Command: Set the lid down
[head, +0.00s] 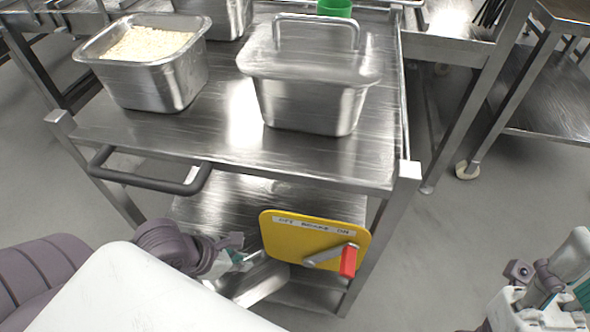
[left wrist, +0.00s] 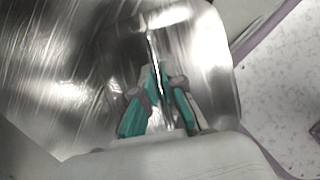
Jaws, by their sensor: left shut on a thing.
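My left gripper (head: 238,256) is low in front of the cart in the head view, partly hidden by my white arm. In the left wrist view its teal-padded fingers (left wrist: 160,98) are closed on a thin metal bar, which looks like the handle of a shiny steel lid (left wrist: 60,92). In the head view only a steel piece (head: 262,281) shows by this gripper. Another lid (head: 310,62) with an upright loop handle sits on a steel pan (head: 308,105) on the cart top. My right gripper (head: 550,300) is at the lower right corner, its fingertips partly cut off.
An open steel pan (head: 160,82) of white rice stands at the left of the cart top (head: 225,135). The front of the top is bare. A green container (head: 335,8) stands behind.

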